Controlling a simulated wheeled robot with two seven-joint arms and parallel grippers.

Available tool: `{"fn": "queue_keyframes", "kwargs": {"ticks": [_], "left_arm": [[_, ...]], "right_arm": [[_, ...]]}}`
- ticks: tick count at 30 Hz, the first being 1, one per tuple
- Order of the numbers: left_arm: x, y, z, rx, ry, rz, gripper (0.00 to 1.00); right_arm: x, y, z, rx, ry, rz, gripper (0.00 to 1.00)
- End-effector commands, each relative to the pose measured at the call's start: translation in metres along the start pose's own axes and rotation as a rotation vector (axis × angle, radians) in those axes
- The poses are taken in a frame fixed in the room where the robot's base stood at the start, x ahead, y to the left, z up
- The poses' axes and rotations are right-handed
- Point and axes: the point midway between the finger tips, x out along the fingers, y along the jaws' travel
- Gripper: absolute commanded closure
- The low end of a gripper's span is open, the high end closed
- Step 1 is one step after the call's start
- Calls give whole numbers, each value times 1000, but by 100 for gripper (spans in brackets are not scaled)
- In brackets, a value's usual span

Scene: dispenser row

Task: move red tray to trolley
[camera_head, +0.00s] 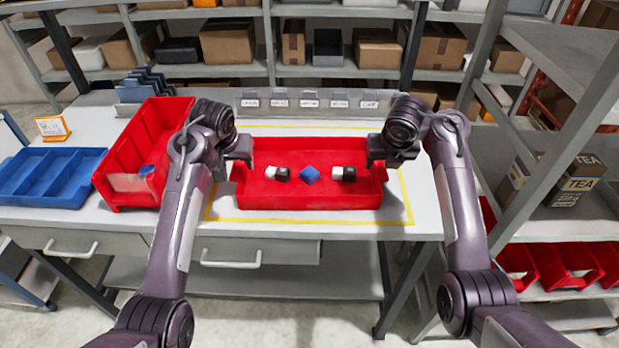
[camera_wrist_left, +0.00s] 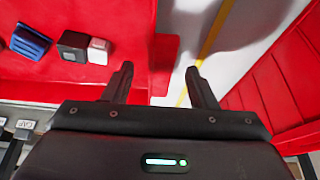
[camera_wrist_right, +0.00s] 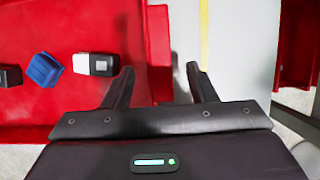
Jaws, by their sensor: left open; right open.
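The red tray (camera_head: 310,199) lies on the white table inside a yellow outline, holding a blue block (camera_head: 310,175) in the middle and a black-and-white pair of small blocks on each side. My left gripper (camera_head: 238,170) is open at the tray's left end; in the left wrist view its fingers (camera_wrist_left: 160,85) are on either side of the tray's end wall (camera_wrist_left: 164,55). My right gripper (camera_head: 378,163) is open at the right end; in the right wrist view its fingers (camera_wrist_right: 160,85) likewise straddle the end wall (camera_wrist_right: 158,45). I cannot tell whether the fingers touch it. No trolley is clearly identifiable.
A red bin (camera_head: 130,190) stands close left of the tray, beside a blue tray (camera_head: 45,176). A row of labelled dispensers (camera_head: 310,103) lines the table's back. A grey shelf rack with a TEA box (camera_head: 575,180) and red bins stands at right.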

Motion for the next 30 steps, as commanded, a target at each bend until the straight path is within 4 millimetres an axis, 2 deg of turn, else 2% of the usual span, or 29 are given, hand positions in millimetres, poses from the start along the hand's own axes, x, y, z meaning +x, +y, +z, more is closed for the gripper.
{"fn": "queue_keyframes", "kwargs": {"ticks": [3, 7, 18, 30], "left_arm": [[16, 0, 0, 0, 0, -1, 48], [27, -1, 0, -1, 0, -1, 48], [32, 0, 0, -1, 2, 0, 48], [32, 0, 0, 0, 1, 0, 99]], "right_arm": [[16, -2, -1, 1, 3, -4, 48], [28, -1, -1, 1, 2, -2, 48], [32, -1, 0, 1, -1, -1, 48], [32, -1, 0, 2, 0, -1, 99]]}}
